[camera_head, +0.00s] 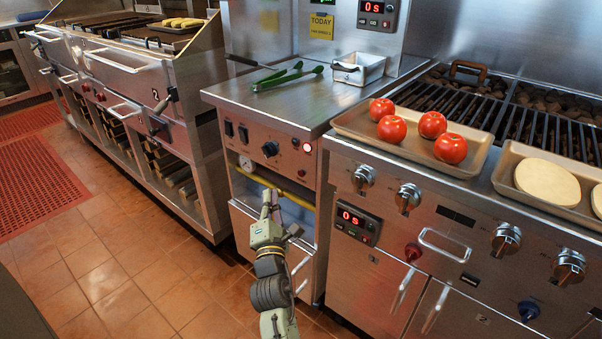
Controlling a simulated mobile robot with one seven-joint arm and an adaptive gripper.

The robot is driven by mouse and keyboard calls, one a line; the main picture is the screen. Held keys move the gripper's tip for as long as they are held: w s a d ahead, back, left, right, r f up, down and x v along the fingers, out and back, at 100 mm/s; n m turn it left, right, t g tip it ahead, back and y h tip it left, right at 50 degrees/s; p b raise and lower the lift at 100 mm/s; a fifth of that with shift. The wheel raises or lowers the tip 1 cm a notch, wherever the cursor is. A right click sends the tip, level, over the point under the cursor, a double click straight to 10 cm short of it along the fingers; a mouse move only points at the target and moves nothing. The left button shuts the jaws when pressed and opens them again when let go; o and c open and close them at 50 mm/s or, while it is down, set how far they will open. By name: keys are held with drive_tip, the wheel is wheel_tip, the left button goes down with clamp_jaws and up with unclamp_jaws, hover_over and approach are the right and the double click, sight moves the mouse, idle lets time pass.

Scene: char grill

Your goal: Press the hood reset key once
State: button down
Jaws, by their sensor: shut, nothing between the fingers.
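My gripper (267,202) is shut and empty, in front of the narrow middle cabinet, below its control panel (258,142). The panel carries two dark rocker switches (236,131), a black knob (270,149), a small round button (295,143), a lit round button (307,147) and a dark red round button (302,173). The labels are too small to read, so I cannot tell which one is the hood reset key. The gripper appears lower than all of these and apart from them. A yellow pipe (288,193) runs just behind the gripper.
A pressure gauge (246,163) sits left of the pipe. The right grill bears a tray (360,127) with several tomatoes, knobs (408,197) and a red timer display (357,222). Green tongs (288,76) lie on the middle counter. The tiled floor (125,267) at left is clear.

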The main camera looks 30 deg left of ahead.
sight(301, 173)
drive_tip(key=w+p, duration=0.4)
drive_tip(key=w, duration=0.4)
drive_tip(key=shift+d+p, duration=0.35)
idle(1.0)
drive_tip(key=shift+w+p, duration=0.35)
drive_tip(key=shift+p, duration=0.05)
